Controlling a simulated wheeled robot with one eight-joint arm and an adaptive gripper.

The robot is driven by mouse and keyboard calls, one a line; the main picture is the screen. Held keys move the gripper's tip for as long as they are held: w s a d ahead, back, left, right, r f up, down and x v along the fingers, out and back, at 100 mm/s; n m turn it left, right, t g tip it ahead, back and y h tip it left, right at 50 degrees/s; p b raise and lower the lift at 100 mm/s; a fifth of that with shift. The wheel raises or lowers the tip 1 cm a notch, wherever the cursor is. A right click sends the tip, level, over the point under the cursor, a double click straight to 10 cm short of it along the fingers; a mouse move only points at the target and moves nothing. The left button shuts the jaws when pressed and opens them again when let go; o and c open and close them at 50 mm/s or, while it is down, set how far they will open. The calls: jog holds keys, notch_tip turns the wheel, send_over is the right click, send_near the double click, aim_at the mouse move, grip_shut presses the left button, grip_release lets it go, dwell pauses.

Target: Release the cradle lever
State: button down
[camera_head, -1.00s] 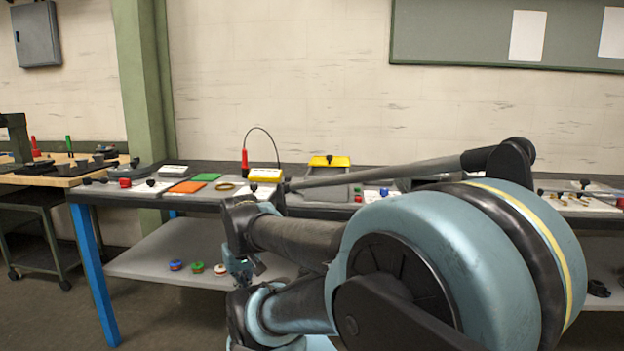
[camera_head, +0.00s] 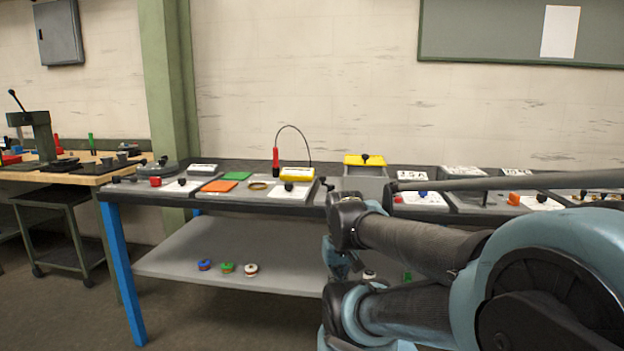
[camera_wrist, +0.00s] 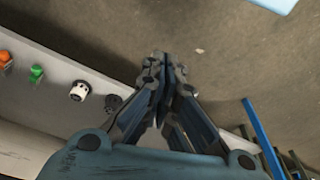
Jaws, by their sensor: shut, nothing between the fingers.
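No part in view can be clearly told as the cradle lever. A dark green press-like stand (camera_head: 38,135) with a thin black lever (camera_head: 17,101) tilted up stands on the wooden bench at the far left of the head view. Whether this is the cradle is not clear. My gripper (camera_wrist: 163,68) is shut and empty in the wrist view, its fingers together above the floor. In the head view my arm is at the right, with its end in front of the grey bench, well to the right of the stand and apart from it.
The grey bench (camera_head: 262,203) holds an orange plate (camera_head: 219,186), a yellow box (camera_head: 297,174) and a red-handled tool on a cable (camera_head: 276,160). Its lower shelf (camera_head: 190,262) carries several small coloured parts. A low dark cart (camera_head: 62,197) stands at the wooden bench (camera_head: 95,175). Floor in front is open.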

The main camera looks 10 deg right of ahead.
jog(key=w+a+r+m+g+h, duration=0.15)
jog(key=w+r+m, duration=0.45)
jog(key=w+r, duration=0.75)
jog(key=w+a+r+m+h, duration=0.2)
jog(key=w+r+m, duration=0.3)
jog(key=w+r, duration=0.85)
jog(key=w+a+m, duration=0.4)
jog(key=w+m, duration=0.1)
jog(key=w, duration=1.1)
jog(key=shift+h, duration=0.45)
jog(key=x, duration=0.8)
jog(key=shift+s+f, duration=0.2)
jog(key=shift+f, duration=0.05)
jog(key=d, duration=0.3)
jog(key=shift+w+f, duration=0.25)
jog(key=shift+f, duration=0.1)
jog(key=shift+w+d, duration=0.15)
jog(key=shift+d, duration=0.55)
